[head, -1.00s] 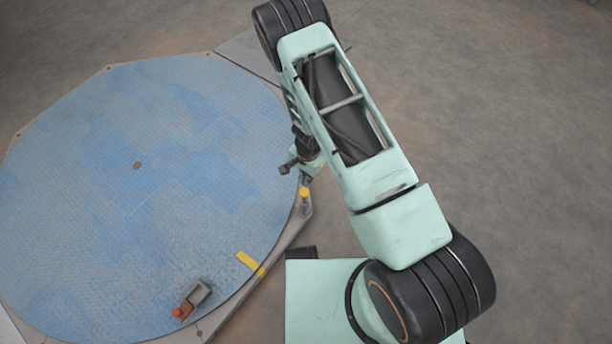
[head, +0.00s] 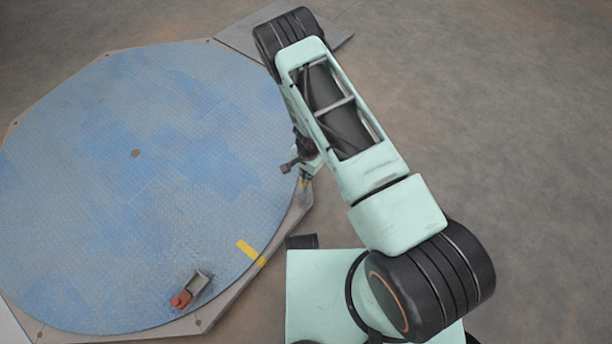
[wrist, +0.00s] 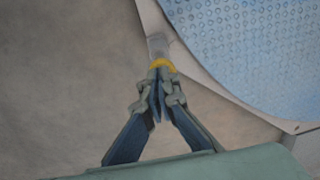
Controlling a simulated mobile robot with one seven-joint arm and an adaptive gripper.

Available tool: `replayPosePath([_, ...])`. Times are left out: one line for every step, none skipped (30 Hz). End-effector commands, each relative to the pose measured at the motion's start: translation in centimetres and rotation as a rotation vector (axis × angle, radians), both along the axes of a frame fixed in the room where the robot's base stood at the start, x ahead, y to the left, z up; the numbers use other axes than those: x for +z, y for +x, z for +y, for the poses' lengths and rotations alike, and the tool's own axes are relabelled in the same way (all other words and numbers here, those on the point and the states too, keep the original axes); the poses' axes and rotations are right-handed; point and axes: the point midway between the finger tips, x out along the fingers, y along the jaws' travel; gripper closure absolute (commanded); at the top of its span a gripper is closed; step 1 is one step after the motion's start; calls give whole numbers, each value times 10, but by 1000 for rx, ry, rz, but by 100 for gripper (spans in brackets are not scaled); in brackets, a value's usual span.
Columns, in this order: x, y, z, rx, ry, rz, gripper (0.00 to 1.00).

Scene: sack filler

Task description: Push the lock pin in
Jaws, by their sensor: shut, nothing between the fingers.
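The lock pin's yellow knob (wrist: 161,63) shows in the wrist view just beyond my fingertips, at the end of a grey mount (wrist: 158,46) by the turntable's edge. My gripper (wrist: 158,74) is shut and empty, its tips at the knob and overlapping it in the picture. I cannot tell whether they touch it. In the head view only a small yellow part of the knob (head: 304,184) shows, with my gripper (head: 306,178) covering the rest. The pin's shaft is hidden. The blue round turntable (head: 135,220) lies to the left of the pin.
A yellow mark (head: 250,252) lies on the turntable's rim. A small grey bracket with a red-orange end (head: 181,299) stands near its front edge. The grey base frame (head: 285,222) borders the turntable. The floor (head: 500,120) at right is clear.

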Motion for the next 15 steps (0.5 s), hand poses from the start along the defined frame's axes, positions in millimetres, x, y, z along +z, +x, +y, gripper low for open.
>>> replayPosePath([-6,0,0,-1,0,0,100])
replayPosePath([-9,0,0,-1,1,1,100])
replayPosePath([-13,0,0,0,0,1,100])
replayPosePath([-17,0,-1,0,-1,1,100])
replayPosePath([-21,0,-1,1,-1,1,100])
replayPosePath([-26,0,-1,0,-1,1,100])
replayPosePath([-30,0,-1,-1,-1,1,100])
replayPosePath([-34,0,-1,-2,0,1,100])
replayPosePath([-39,0,-1,-1,1,1,100])
replayPosePath([-42,0,-1,-1,1,1,100])
replayPosePath([-44,0,-1,-1,0,0,100])
replayPosePath([-45,0,0,-1,0,0,100])
replayPosePath([-46,0,0,-1,0,0,100])
replayPosePath([-46,0,0,-1,0,-1,100])
replayPosePath([-46,0,0,0,0,-1,100])
